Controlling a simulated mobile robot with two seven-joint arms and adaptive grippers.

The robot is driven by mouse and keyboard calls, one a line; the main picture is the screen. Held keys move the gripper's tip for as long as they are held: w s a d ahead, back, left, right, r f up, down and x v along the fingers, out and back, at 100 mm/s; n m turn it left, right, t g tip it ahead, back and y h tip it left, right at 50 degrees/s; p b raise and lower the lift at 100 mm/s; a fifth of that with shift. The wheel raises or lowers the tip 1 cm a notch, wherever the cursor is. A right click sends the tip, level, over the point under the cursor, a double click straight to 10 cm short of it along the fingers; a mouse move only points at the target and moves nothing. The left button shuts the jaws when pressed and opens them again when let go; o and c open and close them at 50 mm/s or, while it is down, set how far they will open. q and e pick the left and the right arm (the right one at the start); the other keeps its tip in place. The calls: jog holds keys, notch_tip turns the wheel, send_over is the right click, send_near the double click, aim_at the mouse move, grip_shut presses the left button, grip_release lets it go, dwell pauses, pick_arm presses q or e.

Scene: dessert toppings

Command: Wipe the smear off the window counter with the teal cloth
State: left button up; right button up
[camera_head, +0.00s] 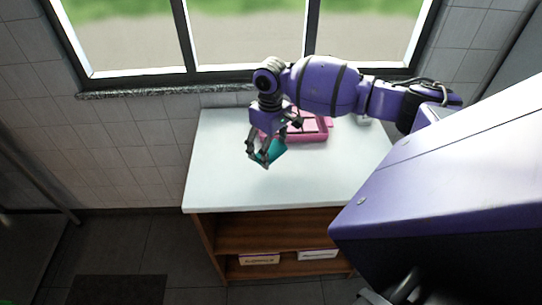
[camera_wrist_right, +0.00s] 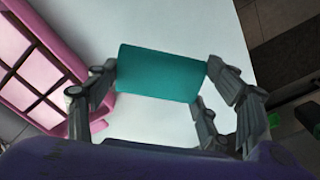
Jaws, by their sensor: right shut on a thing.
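The teal cloth (camera_head: 270,154) is held between the fingers of my right gripper (camera_head: 262,150), over the white counter (camera_head: 220,180) below the window. In the right wrist view the cloth (camera_wrist_right: 160,73) is a flat teal block, with the right gripper's fingers (camera_wrist_right: 155,85) shut on its two sides. I cannot tell whether the cloth touches the counter top. No smear shows on the visible part of the counter; the arm, gripper and cloth hide some of it. My left gripper is not in view.
A pink compartment tray (camera_head: 308,134) stands on the counter just right of the gripper, and close to it in the right wrist view (camera_wrist_right: 45,60). The counter's left and front parts are clear. Wooden shelves (camera_head: 270,232) with boxes are below.

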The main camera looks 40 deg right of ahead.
jog(key=shift+r, duration=0.95)
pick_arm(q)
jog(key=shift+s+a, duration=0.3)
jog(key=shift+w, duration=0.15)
